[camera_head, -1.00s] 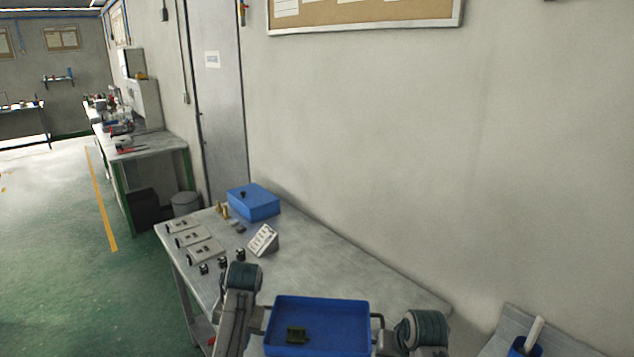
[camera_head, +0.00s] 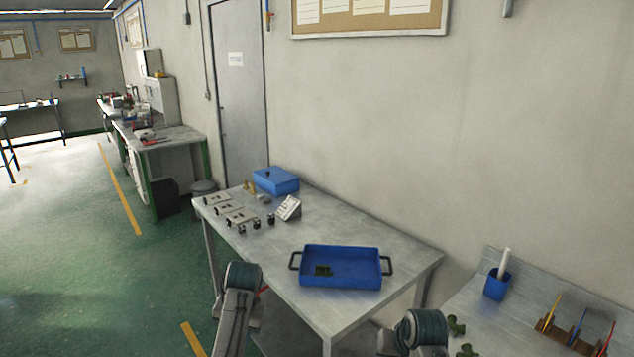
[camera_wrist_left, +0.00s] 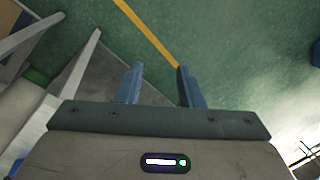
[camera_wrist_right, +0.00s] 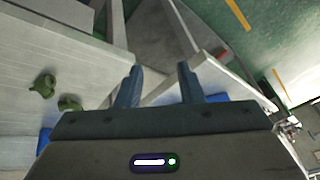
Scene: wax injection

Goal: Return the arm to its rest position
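In the head view both my arms show at the bottom, in front of the near edge of the metal table (camera_head: 385,240). In the left wrist view my left gripper (camera_wrist_left: 158,85) has its two blue fingers apart with nothing between them, over the floor. In the right wrist view my right gripper (camera_wrist_right: 158,84) also has its fingers apart and empty. A blue tray (camera_head: 340,284) with black side handles rests on the table, clear of both arms.
A blue box (camera_head: 276,181), grey plates, small black parts and a tilted panel (camera_head: 289,208) sit at the table's far end. A second bench at right holds a blue cup (camera_head: 497,285), a tool rack (camera_head: 570,338) and green pieces (camera_head: 456,326). Green floor lies open at left.

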